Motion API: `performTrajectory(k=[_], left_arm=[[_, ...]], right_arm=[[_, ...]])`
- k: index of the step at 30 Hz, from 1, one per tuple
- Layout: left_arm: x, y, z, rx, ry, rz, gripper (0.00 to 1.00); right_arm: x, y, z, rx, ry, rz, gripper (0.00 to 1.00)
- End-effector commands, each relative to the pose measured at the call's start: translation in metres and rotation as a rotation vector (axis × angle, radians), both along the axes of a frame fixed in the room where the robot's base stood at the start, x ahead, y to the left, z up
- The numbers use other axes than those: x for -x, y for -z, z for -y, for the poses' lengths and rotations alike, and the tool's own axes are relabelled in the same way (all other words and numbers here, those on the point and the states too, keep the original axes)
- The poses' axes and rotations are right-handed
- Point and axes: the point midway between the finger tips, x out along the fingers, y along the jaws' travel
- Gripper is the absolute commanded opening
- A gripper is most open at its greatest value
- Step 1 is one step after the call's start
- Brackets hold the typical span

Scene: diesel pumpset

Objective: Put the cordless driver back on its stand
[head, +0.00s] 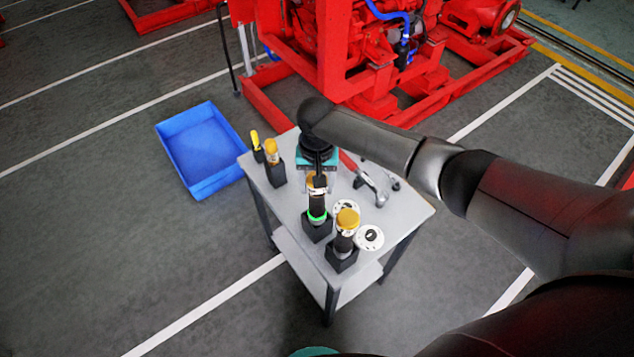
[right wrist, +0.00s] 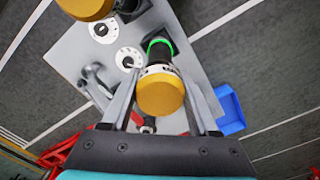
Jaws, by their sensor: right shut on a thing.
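My right gripper (head: 318,182) reaches down over the grey table and is shut on the cordless driver (head: 317,205), a dark upright cylinder with a yellow top. In the right wrist view the yellow end of the driver (right wrist: 160,95) shows between the two fingers (right wrist: 160,108). Its lower end is at a black block-like stand (head: 317,230), with a bright green ring where they meet. I cannot tell how deep it sits or whether it rests fully on the stand. My left gripper is not in view.
A similar yellow-topped tool (head: 346,225) stands close by in a black holder, with another (head: 271,155) at the table's left. White discs (head: 369,237) and a red-handled metal tool (head: 370,185) lie on the table (head: 408,212). A blue crate (head: 203,150) is on the floor.

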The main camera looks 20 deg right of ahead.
Motion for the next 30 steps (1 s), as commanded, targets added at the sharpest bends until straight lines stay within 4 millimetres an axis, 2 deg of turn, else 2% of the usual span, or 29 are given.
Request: performTrajectory(k=[23, 24, 30], left_arm=[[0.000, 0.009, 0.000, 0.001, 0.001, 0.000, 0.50], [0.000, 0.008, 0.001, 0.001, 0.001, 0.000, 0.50], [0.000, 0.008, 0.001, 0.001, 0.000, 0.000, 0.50]], right_arm=[[-0.001, 0.014, -0.001, -0.003, 0.000, 0.002, 0.00], [-0.001, 0.013, -0.001, -0.002, 0.000, 0.003, 0.65], [0.000, 0.013, -0.001, -0.002, 0.000, 0.002, 0.88]])
